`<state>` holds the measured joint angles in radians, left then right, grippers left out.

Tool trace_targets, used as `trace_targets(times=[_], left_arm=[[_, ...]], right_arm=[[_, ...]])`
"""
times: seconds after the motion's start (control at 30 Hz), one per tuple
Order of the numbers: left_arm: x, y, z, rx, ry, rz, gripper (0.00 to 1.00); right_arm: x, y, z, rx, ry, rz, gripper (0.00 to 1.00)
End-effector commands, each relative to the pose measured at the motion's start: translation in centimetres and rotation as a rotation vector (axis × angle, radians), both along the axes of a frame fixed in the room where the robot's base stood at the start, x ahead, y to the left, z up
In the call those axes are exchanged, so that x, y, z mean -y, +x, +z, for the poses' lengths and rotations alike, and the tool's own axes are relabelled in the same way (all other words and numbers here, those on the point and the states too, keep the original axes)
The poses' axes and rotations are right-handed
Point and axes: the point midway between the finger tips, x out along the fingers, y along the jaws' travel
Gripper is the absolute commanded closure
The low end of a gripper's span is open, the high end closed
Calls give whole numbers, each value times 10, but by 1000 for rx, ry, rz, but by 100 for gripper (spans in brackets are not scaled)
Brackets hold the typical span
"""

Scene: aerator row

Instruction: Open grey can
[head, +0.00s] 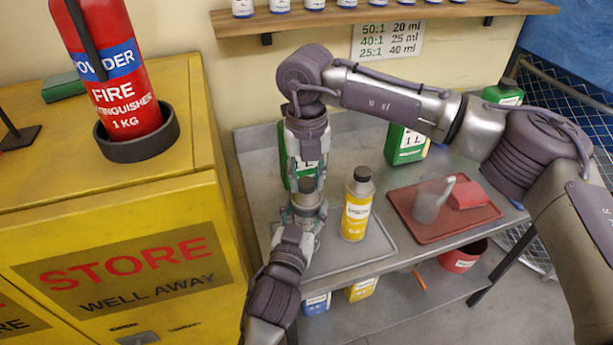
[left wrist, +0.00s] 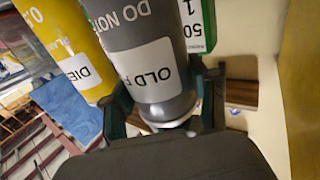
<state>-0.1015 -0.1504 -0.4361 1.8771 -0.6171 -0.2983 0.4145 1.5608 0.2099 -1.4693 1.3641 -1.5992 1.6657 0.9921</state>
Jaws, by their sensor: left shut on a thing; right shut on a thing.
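The grey can (head: 307,199) stands upright near the left end of the metal bench, mostly hidden by my grippers. In the left wrist view the grey can (left wrist: 150,65) shows a white label reading "OLD". My left gripper (head: 303,216) is shut around its body; its fingers (left wrist: 165,105) sit on either side of the can. My right gripper (head: 307,172) points straight down from above and is shut on the can's dark cap (head: 306,185). Whether the cap has turned cannot be told.
A yellow can (head: 356,212) stands close to the right. Green containers (head: 406,146) stand behind, one partly hidden by my right arm. A yellow cabinet (head: 120,215) with a fire extinguisher (head: 118,85) borders the left.

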Motion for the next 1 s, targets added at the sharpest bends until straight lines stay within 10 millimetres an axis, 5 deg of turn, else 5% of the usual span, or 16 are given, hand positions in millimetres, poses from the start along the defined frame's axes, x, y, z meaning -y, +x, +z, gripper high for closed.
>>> trace_targets(times=[1.0], left_arm=[[0,0,-1,-2,0,0,100]], right_arm=[[0,0,2,3,1,2495,100]])
